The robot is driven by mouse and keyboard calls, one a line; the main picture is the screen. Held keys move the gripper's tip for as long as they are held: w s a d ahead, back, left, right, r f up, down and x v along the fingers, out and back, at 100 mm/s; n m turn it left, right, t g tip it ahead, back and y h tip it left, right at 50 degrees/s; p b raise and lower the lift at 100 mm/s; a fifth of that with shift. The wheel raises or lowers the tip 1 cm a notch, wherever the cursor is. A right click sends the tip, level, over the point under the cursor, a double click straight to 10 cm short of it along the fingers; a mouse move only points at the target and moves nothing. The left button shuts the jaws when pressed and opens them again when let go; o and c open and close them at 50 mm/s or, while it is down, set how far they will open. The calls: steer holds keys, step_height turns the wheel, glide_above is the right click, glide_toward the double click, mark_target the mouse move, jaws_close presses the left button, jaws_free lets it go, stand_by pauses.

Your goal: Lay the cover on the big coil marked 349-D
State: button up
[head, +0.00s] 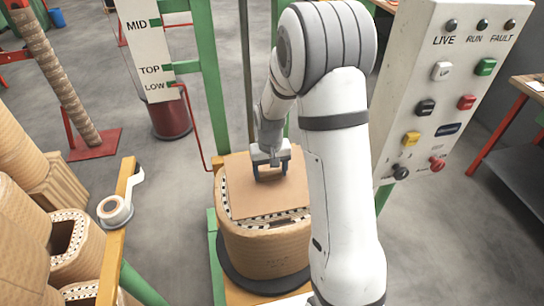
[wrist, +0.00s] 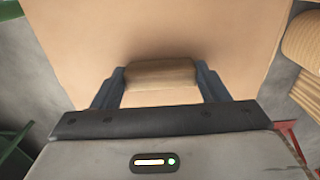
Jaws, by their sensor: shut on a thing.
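The cover (head: 262,203) is a flat tan sheet with a small block-shaped grip (wrist: 160,74) on top. My gripper (head: 270,170) is shut on that grip, one finger on each side in the wrist view. The cover is over the top of a big tan coil (head: 262,252) and hides most of it. The coil's dotted rim shows along the left and front, with part of a dark opening at the front right. I cannot tell whether the cover touches the rim or hovers just above it. Faint lettering on the coil's front is too small to read.
The coil stands on a dark round base in a green frame (head: 205,75). A control panel (head: 450,90) is at the right. Several other coils (head: 75,245) stand at the left, behind a yellow rail with a tape roll (head: 114,210). A red bucket (head: 168,115) is behind.

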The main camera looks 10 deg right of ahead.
mark_target(270, 178)
steer(key=shift+r, duration=0.15)
steer(key=r+p, duration=0.5)
steer(key=shift+w, duration=0.2)
steer(key=shift+f+b, duration=2.45)
steer(key=shift+f, duration=1.8)
steer(key=shift+f+b, duration=0.35)
steer(key=o, duration=1.2)
steer(key=shift+o, duration=0.2)
step_height(270, 178, up, 7)
steer(key=shift+f, duration=0.1)
steer(key=shift+r, duration=0.5)
